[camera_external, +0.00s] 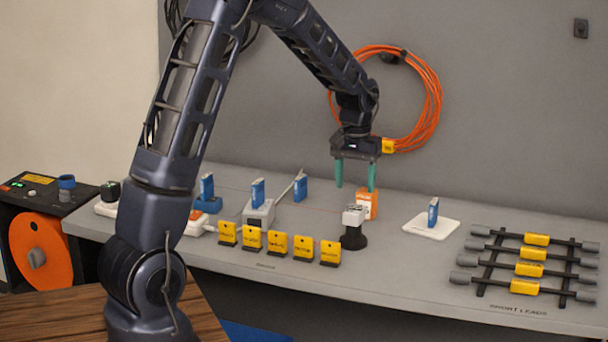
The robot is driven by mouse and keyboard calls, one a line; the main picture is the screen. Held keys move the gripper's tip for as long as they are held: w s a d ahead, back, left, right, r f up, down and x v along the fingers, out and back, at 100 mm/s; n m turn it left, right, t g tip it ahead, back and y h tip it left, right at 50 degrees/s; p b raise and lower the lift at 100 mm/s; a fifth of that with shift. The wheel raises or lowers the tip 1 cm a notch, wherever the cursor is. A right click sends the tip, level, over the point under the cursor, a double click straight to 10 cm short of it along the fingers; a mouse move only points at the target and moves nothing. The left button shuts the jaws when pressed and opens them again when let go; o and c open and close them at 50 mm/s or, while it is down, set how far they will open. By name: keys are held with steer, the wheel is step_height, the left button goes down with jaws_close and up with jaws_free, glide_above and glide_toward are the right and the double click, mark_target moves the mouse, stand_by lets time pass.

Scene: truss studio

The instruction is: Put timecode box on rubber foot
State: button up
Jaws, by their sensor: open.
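My gripper (355,187) hangs over the bench with its two green fingers apart and nothing between them. The right fingertip is close to the top of an orange box (367,205); I cannot tell whether they touch. Just in front is a round black foot-like piece (354,238), probably the rubber foot, with a small white-grey block (354,215) on top. No label lets me tell which item is the timecode box. Small upright blue boxes stand on the bench, one on a white pad (412,226) at the right and one on a grey box (259,212).
Several yellow tags (277,243) stand in a row near the bench's front edge. A rack of short leads (522,264) lies at the right. An orange cable coil (432,95) hangs on the wall. The bench is clear in front of the white pad.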

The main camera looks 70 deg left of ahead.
mark_target(355, 209)
steer(key=s+d+r+m+t, duration=0.1)
steer(key=s+d+r+m, duration=0.1)
steer(key=s+d+r, duration=0.55)
steer(key=s+d+r+m+t, duration=0.15)
steer(key=s+d+r, duration=0.35)
steer(key=d+r, duration=0.5)
steer(key=s+d+m+t, duration=0.1)
steer(key=s+d+m, duration=0.1)
steer(key=s+d, duration=0.4)
steer(key=s+d+r+m+t, duration=0.1)
steer(key=s+d+m, duration=0.2)
steer(key=s, duration=1.1)
steer(key=d, duration=0.2)
steer(key=shift+s+d+r, duration=0.15)
steer(key=shift+d+r, duration=0.15)
steer(key=shift+d, duration=0.05)
